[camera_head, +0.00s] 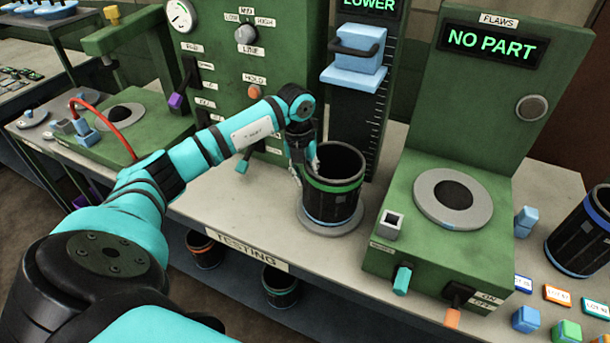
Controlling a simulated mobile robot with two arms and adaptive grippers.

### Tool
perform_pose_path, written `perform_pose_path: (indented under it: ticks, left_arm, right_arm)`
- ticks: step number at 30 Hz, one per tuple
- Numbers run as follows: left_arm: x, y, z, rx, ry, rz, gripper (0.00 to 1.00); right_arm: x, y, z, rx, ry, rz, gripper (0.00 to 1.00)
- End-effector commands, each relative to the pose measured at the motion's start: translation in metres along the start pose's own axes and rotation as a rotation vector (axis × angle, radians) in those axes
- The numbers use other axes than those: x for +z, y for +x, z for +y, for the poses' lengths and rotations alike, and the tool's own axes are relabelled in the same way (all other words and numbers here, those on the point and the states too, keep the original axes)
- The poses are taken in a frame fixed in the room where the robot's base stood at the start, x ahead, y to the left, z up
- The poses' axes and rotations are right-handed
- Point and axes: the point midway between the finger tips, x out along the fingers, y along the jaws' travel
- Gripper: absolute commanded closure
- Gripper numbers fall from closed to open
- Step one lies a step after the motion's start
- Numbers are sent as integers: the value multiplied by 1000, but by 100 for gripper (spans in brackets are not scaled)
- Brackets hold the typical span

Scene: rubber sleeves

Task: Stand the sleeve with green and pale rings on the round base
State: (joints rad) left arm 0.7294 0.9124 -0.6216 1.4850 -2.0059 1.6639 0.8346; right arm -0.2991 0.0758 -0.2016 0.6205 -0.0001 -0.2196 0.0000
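A black sleeve (333,198) with a green ring near its top and a blue ring near its bottom stands upright at the middle of the bench. I can make out no pale ring on it. It stands on a round grey base (318,226), whose rim shows around its foot. My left gripper (304,172) points down at the sleeve's left upper rim, with its fingers close to the wall. I cannot tell whether they touch or grip it. My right gripper is out of view.
Another black sleeve (582,240) with blue rings stands at the far right. A green tester (430,245) with a grey ring and a "NO PART" display stands right of the middle. A height gauge with a blue carriage (353,73) rises behind. Sleeves sit on the shelf below.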

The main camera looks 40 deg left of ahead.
Motion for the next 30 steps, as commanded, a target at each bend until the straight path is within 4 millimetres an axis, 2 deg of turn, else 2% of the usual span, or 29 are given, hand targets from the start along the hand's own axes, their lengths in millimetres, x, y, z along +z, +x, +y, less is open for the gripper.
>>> perform_pose_path:
  ticks: [1,5,12,16,20,30]
  left_arm:
    - [-1,1,0,1,0,2,83]
    - [-1,1,0,1,0,2,68]
    - [0,0,0,0,1,2,68]
    - [0,-8,0,-1,2,0,68]
    - [1,-29,0,-2,1,-4,68]
    - [0,-98,0,-1,0,-2,68]
  right_arm:
    - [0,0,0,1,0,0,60]
    - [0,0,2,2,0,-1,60]
    - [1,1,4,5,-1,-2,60]
    - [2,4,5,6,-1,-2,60]
    - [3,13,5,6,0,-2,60]
    - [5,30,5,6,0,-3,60]
